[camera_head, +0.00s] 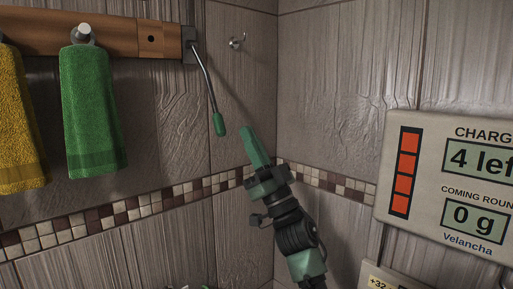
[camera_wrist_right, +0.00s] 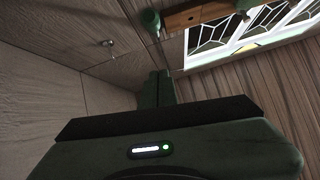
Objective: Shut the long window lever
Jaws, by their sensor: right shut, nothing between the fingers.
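The long window lever is a thin metal rod with a green grip (camera_head: 219,125). It hangs down, slanting slightly right, from a dark bracket (camera_head: 190,45) at the right end of the wooden rail. My right gripper (camera_head: 254,147) is shut and empty, pointing up, right of the grip and slightly lower in the picture, with a visible gap. In the right wrist view my shut fingers (camera_wrist_right: 158,88) are at the centre, and the green grip (camera_wrist_right: 150,18) shows above them. My left gripper's fingers are not seen.
A green towel (camera_head: 92,110) and a yellow towel (camera_head: 18,120) hang left of the lever. A metal hook (camera_head: 237,41) is on the wall to its right. A charge panel (camera_head: 450,185) stands at the right. The wrist view shows a leaded window (camera_wrist_right: 235,35).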

